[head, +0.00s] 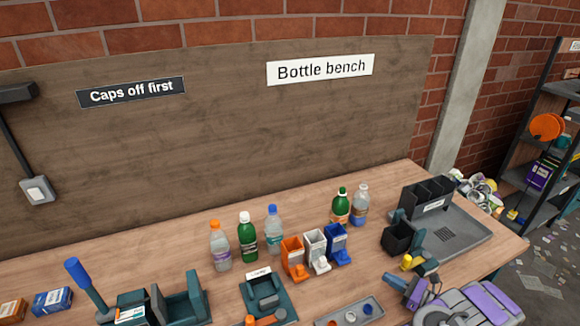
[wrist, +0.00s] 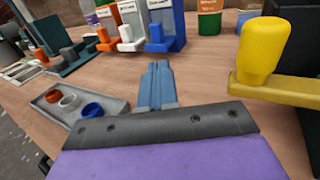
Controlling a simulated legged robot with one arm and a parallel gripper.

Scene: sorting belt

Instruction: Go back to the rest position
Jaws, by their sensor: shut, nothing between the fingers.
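My gripper (head: 393,282) is at the lower right of the head view, over the front of the wooden bench (head: 150,240). In the wrist view its blue-grey fingers (wrist: 157,80) are pressed together with nothing between them. They point over the bench towards the orange, white and blue dispensers. My purple and grey arm fills the lower right corner of the head view. A grey tray (head: 322,322) with an orange, a white and a blue cap lies left of my gripper. It also shows at left in the wrist view (wrist: 110,103).
A yellow-topped fixture (head: 407,262) stands close behind my gripper; it looms at right in the wrist view (wrist: 262,52). The orange dispenser (head: 293,258), white dispenser (head: 316,252) and blue dispenser (head: 338,243) stand mid-bench, several bottles behind them.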

